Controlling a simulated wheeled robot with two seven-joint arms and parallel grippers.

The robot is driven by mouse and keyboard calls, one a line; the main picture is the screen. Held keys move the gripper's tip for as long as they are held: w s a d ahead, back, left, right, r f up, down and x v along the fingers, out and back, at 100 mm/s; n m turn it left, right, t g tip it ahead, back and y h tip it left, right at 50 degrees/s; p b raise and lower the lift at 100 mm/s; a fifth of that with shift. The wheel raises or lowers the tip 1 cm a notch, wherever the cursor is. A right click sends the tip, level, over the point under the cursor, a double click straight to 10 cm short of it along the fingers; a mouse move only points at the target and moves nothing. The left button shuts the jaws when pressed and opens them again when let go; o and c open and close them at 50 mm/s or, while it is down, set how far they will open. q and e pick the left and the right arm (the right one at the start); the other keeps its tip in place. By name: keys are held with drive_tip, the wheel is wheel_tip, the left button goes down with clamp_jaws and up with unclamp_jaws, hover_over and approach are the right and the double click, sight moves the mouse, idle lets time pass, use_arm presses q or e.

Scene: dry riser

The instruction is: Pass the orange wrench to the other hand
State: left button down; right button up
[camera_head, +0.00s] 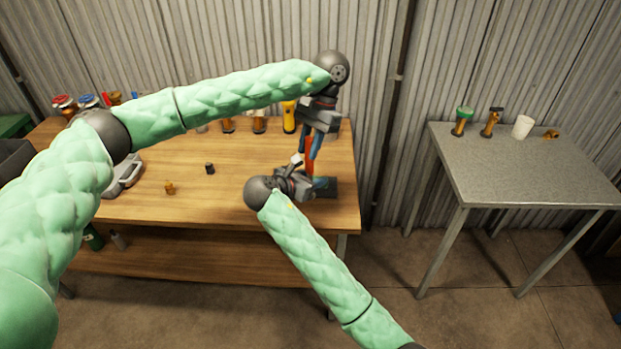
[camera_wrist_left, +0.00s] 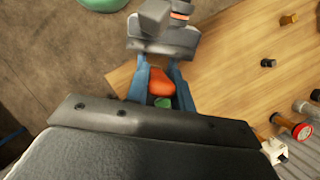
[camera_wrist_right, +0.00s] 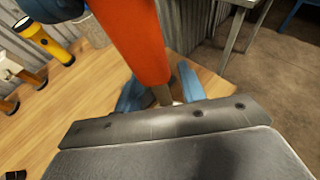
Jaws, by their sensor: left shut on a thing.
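The orange wrench (camera_head: 310,167) hangs upright from my left gripper (camera_head: 313,152), which is shut on its orange handle. In the left wrist view the orange end (camera_wrist_left: 160,82) sits between the blue fingers. My right gripper (camera_head: 309,180) is just below, near the wrench's lower part. In the right wrist view the orange handle (camera_wrist_right: 133,40) rises in front of the camera. The narrow grey part (camera_wrist_right: 163,94) below it lies between the right gripper's blue fingers, which stand apart. Whether either finger touches it, I cannot tell. The wrench's lower end is hidden.
Both grippers are over the wooden workbench (camera_head: 240,205). Flashlights, including a yellow one (camera_head: 289,117), stand at its back. A small black object (camera_head: 210,168) and a grey case (camera_head: 124,178) lie left. A grey table (camera_head: 525,170) with several items stands right, across a gap.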

clamp_jaws()
use_arm(q)
drive_tip(key=c, duration=1.1)
unclamp_jaws()
